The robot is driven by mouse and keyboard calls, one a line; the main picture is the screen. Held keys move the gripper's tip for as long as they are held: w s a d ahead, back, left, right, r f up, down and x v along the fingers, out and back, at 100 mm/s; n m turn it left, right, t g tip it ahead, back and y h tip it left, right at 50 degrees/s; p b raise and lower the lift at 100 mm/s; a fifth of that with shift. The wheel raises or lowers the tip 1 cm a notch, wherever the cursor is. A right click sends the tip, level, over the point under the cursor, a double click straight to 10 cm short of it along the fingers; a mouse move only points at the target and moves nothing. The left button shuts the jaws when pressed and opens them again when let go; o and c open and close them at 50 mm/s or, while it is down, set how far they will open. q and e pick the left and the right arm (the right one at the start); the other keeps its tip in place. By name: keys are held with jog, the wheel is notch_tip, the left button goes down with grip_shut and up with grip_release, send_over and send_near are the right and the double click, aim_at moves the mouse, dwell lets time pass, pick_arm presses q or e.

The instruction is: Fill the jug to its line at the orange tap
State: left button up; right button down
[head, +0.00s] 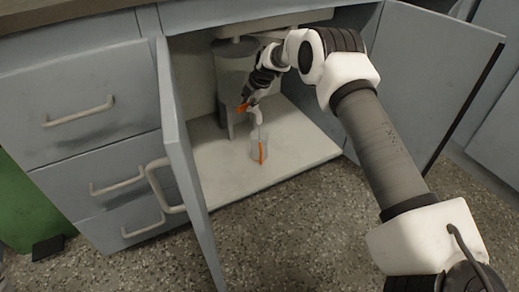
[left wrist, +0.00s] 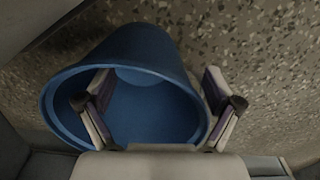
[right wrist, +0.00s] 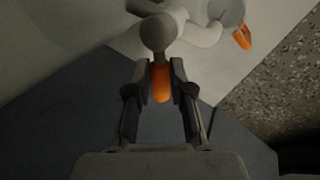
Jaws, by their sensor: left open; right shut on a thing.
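In the head view the clear jug (head: 254,154) stands upright on the cabinet floor, with an orange strip on its side. The white tap spout (head: 256,115) is right above it, and a thin pale streak, apparently water, runs down from the spout. The level in the jug is too small to tell. My right gripper (head: 250,96) is at the tap; in the right wrist view it is shut on the orange tap lever (right wrist: 161,88). The jug (right wrist: 229,18) shows there at the top right. My left gripper (left wrist: 160,100) is open above a blue bucket, seen only in the left wrist view.
The blue bucket (left wrist: 125,40) stands on the speckled floor. A grey cylinder (head: 233,70) stands behind the tap. The open left door (head: 183,160) and right door (head: 440,70) flank the cabinet. The white cabinet base (head: 305,150) is clear right of the jug.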

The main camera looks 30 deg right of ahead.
jog(key=p, duration=0.1)
jog(key=m+p, duration=0.1)
jog(key=shift+w+r+m+h+p, duration=0.2)
jog(key=shift+r+m+h+p, duration=0.1)
jog(key=shift+r, duration=0.05)
jog(key=shift+w+f+m+p, duration=0.15)
jog(key=shift+f+m+p, duration=0.1)
jog(key=shift+m+p, duration=0.1)
jog(key=p, duration=0.1)
jog(key=m+h+p, duration=0.1)
jog(key=shift+w+a+r+p, duration=0.15)
jog(key=shift+r+p, duration=0.15)
jog(key=shift+p, duration=0.1)
jog(key=shift+w+f+m+p, duration=0.15)
jog(key=shift+m+p, duration=0.2)
jog(key=shift+f, duration=0.25)
jog(key=shift+r, duration=0.1)
jog(key=c, duration=0.9)
grip_release()
jog(key=shift+c, duration=0.2)
